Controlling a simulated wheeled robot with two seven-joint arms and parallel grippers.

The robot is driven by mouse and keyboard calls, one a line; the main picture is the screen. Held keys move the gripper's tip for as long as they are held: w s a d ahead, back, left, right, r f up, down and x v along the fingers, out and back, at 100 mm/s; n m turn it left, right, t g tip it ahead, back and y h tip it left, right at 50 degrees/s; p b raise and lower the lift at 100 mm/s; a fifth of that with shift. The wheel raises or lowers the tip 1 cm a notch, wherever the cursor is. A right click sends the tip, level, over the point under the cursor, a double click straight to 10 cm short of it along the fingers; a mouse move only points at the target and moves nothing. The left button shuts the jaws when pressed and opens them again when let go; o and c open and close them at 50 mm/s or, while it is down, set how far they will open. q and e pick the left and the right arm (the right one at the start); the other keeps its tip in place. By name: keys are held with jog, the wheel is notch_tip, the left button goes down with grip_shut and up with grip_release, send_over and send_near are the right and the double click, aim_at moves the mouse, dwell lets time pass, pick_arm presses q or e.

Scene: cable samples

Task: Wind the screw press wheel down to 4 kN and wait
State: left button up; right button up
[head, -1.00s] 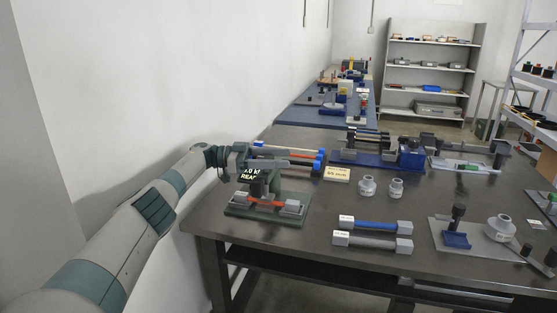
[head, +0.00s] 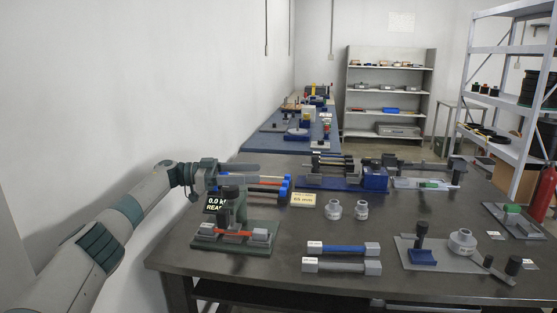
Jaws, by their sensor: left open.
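The screw press stands at the near left of the dark table. Its green base (head: 262,249) carries a grey clamp at each end and a red cable sample (head: 232,233) between them. A dark green post rises behind the sample. A black display (head: 215,205) on the press reads 0.0, with "REA" below; its right end is cut off by the post. My left gripper (head: 232,172) is open, at the top of the press, above the display. The wheel is not clearly told apart from the gripper, and I cannot tell whether they touch. My right gripper is out of view.
Coloured rods (head: 268,189) lie right behind the press. Blue (head: 343,248) and grey (head: 342,267) samples lie in front. The white wall is close on the left.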

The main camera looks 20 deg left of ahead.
pick_arm(q)
jog(key=d+r, duration=0.5)
jog(key=d, duration=0.4)
jog(key=shift+s+d+r, duration=0.3)
jog(key=shift+d+r, duration=0.05)
jog(key=shift+r, duration=0.05)
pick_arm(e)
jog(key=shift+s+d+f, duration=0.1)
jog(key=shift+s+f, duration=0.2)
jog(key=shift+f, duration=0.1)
